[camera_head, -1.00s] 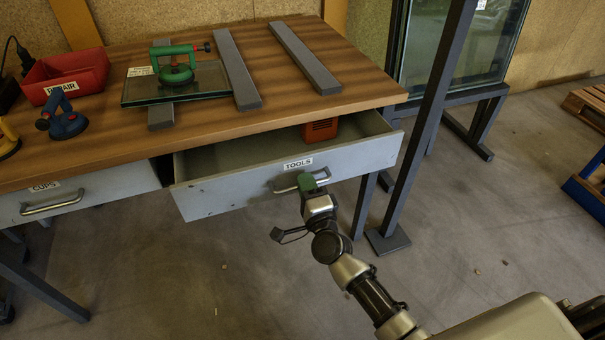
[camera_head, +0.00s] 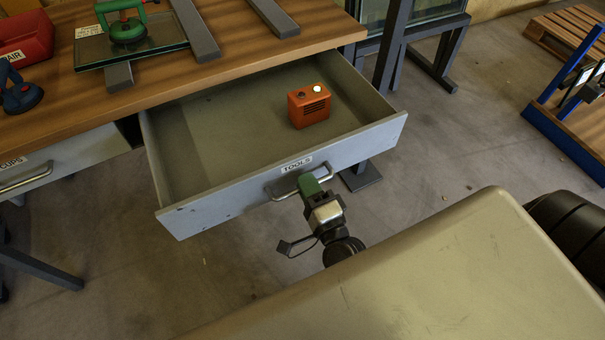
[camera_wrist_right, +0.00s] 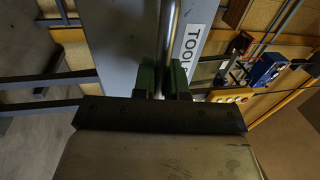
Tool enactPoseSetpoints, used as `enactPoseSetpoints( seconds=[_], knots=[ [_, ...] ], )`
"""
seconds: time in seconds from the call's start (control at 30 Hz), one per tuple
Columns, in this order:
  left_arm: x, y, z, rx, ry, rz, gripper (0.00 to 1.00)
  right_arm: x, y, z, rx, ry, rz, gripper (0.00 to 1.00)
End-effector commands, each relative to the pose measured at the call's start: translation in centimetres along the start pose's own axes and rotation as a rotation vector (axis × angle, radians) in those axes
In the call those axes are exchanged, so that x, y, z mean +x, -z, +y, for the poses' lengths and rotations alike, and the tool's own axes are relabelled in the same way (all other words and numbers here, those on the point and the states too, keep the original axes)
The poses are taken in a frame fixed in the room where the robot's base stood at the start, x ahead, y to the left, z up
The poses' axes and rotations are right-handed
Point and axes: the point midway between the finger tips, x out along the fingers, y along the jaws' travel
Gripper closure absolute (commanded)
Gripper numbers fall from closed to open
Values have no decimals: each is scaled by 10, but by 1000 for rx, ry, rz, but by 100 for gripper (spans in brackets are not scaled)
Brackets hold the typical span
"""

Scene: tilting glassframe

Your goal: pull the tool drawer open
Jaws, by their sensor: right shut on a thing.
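The tool drawer (camera_head: 240,191) is a grey drawer labelled TOOLS, and it stands well out from under the wooden bench top. Its metal bar handle (camera_head: 284,193) is on the front face, below the label. My right gripper (camera_head: 309,185), with green fingers, is shut on the handle. In the right wrist view the handle bar (camera_wrist_right: 169,45) runs between the two green fingers of the gripper (camera_wrist_right: 163,80). An orange box with a lit round spot (camera_head: 309,105) sits inside the drawer towards the right. My left gripper is not in view.
The wooden bench top (camera_head: 160,85) carries a glass pane (camera_head: 150,50) with a green suction cup (camera_head: 127,30), grey bars and a red bin (camera_head: 25,38). The CUPS drawer (camera_head: 70,155) is at left. A blue rack (camera_head: 565,140) stands at right.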

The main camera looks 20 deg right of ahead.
Motion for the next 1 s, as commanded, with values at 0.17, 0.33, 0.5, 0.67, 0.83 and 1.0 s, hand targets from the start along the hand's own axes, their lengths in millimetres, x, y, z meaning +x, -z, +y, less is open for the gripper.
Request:
enactPoseSetpoints(
  seconds=[0.17, 0.33, 0.5, 0.67, 0.83, 1.0],
  knots=[
    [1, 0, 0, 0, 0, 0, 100, -1, 0, 0, 0, -1, -1, 100],
    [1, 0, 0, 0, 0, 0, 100, -1, 0, 0, 0, -2, -1, 100],
    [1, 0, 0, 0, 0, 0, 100, -1, 0, 0, 0, -2, 0, 64],
    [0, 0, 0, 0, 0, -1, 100, -1, 0, 0, 0, -1, 0, 64],
    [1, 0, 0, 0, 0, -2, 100, -5, 0, 1, -1, -2, -1, 64],
    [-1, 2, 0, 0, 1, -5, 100, -29, 0, 2, -1, -6, -2, 64]
  ],
)
